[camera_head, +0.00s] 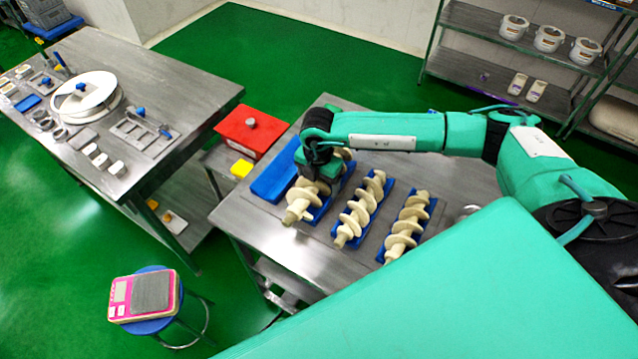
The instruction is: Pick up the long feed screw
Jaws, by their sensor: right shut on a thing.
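Three cream feed screws with spiral flights lie side by side over blue holders on the metal table in the head view: a thick left screw (299,202), a middle screw (359,212) and a right screw (405,232). My right gripper (319,182) points down over the far half of the left screw and is shut on it. The gripper and wrist hide much of that screw's far end. I cannot tell whether it is clear of its holder (318,213). My left gripper is not in view.
An empty-looking blue tray (268,185) and a red box (252,131) lie left of the screws. A second metal table (190,85) with machine parts stands at left. A pink scale (125,292) sits on a blue stool. Shelves (480,25) with white buckets stand back right.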

